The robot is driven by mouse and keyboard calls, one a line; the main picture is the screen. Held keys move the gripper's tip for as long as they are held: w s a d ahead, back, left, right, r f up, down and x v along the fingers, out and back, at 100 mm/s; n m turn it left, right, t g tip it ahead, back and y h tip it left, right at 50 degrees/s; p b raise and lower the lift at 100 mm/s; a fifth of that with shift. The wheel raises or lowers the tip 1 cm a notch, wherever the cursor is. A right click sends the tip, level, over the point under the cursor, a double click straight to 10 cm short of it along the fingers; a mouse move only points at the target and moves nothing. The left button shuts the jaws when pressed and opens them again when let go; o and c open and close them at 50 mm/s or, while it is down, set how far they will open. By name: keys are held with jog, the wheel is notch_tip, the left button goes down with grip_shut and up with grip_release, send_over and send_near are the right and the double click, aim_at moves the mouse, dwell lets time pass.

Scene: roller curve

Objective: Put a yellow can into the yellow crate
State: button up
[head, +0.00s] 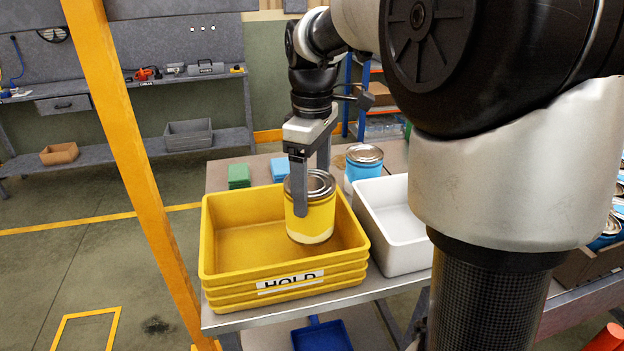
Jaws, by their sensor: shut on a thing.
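A yellow can (319,222) with a metal lid is upright inside the right part of the yellow crate (283,271). My gripper (311,190) comes down from above and is shut on the can, one finger on its near left side; the other finger is partly hidden behind the can. I cannot tell whether the can's base touches the crate's floor. The rest of the crate looks empty. The crate's front carries a "HOLD" label.
A white crate (404,252) stands right of the yellow one, partly hidden by my arm. A blue can (364,165) stands behind it. Green (239,176) and blue (280,168) blocks lie behind the yellow crate. An orange post (128,150) rises at left.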

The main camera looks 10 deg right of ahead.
jog(key=shift+f+b, duration=1.4)
jog(key=shift+f, duration=1.2)
jog(key=o, duration=1.7)
jog(key=shift+c, duration=0.2)
notch_tip(320, 180, up, 9)
jog(key=p, duration=0.7)
jog(key=shift+f, duration=0.2)
